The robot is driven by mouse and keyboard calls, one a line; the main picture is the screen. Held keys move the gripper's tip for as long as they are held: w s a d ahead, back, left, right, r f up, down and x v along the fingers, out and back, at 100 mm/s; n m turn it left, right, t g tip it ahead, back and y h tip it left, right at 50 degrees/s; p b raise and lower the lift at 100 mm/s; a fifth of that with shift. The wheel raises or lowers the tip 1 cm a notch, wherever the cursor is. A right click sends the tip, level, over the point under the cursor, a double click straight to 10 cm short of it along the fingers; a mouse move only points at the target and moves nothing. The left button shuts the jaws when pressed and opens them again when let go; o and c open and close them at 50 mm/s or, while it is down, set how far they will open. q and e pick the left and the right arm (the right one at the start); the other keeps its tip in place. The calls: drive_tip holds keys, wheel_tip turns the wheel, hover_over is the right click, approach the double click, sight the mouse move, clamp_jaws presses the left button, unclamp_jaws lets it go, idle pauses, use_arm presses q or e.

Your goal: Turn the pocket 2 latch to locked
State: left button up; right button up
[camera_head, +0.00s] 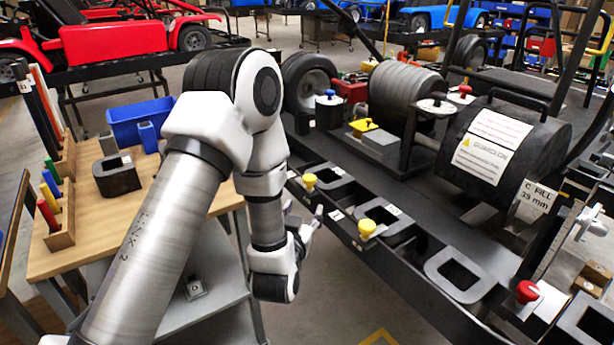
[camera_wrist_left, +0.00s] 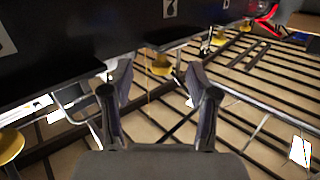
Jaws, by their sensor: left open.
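The dark rail of the kart stand (camera_head: 405,262) carries open pockets along its edge and latches with coloured knobs. A yellow knob (camera_head: 309,181) and a second yellow knob (camera_head: 367,228) stand near my left gripper (camera_head: 314,217), which is beside the rail's outer side. In the wrist view my left gripper (camera_wrist_left: 158,85) is open and empty. A yellow knob (camera_wrist_left: 160,66) shows beyond and between its fingers, apart from them. Another yellow knob (camera_wrist_left: 10,147) is at the left edge. I cannot read which latch is number 2. My right gripper is out of view.
A red knob (camera_head: 527,291) is further right along the rail. A black drum (camera_head: 510,150) stands above it. A wooden bench (camera_head: 78,240) with a blue bin (camera_head: 138,118) is at left. Floor shows in front of the rail.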

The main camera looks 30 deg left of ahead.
sight(308, 181)
use_arm(q)
drive_tip(key=shift+n+t, duration=0.3)
drive_tip(key=shift+t, duration=0.1)
drive_tip(key=w+a+r, duration=0.1)
drive_tip(key=w, duration=0.1)
drive_tip(key=w+a+r, duration=0.1)
drive_tip(key=w, duration=0.2)
drive_tip(key=w+a+r, duration=0.1)
drive_tip(key=w, duration=0.2)
drive_tip(key=shift+a+r, duration=0.25)
clamp_jaws()
